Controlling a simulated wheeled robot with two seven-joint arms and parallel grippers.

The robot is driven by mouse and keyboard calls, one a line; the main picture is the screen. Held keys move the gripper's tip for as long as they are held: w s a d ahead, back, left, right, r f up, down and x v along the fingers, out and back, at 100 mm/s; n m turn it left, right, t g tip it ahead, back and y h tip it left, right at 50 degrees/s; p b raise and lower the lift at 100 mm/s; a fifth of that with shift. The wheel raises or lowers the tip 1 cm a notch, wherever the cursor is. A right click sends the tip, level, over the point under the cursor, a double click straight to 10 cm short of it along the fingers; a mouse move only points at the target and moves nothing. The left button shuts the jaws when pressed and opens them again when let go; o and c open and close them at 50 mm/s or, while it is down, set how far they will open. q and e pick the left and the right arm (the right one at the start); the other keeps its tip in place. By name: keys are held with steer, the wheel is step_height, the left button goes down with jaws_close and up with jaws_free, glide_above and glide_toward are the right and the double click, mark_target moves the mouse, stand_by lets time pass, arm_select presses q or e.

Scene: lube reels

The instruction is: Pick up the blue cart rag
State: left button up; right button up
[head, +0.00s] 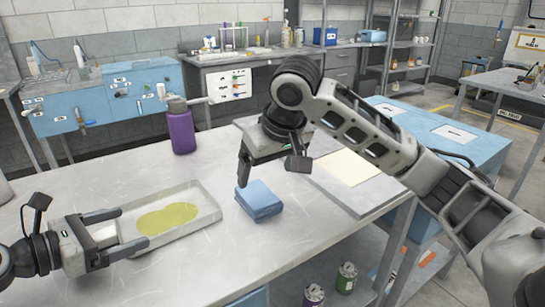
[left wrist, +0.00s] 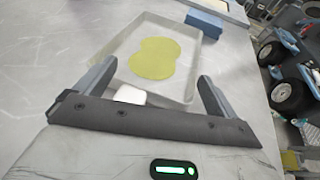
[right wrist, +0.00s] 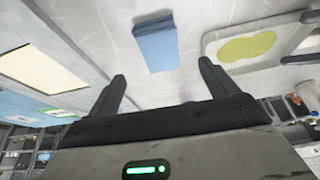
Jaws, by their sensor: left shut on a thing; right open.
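The blue cart rag (head: 259,199) lies folded in a neat square stack on the light worktop. It also shows in the right wrist view (right wrist: 156,47), beyond the fingertips, and at the top of the left wrist view (left wrist: 205,22). My right gripper (head: 271,172) is open and empty, above and just behind the rag, with its fingers pointing down. My left gripper (head: 122,231) is shut on the near end of a shallow grey tray (left wrist: 190,55), with its fingers on either side. A small white block (left wrist: 130,95) shows between its fingers.
A yellow-green puddle (head: 167,218) lies in the tray, left of the rag. A purple bottle (head: 181,128) stands behind the tray. A grey board with a pale sheet (head: 350,166) lies right of the rag. The worktop in front of the rag is clear.

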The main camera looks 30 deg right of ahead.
mark_target(260, 196)
steer(key=x, duration=0.8)
steer(key=shift+w+f, duration=0.1)
steer(key=shift+f, duration=0.25)
steer(key=shift+c, duration=0.3)
steer(key=c, duration=1)
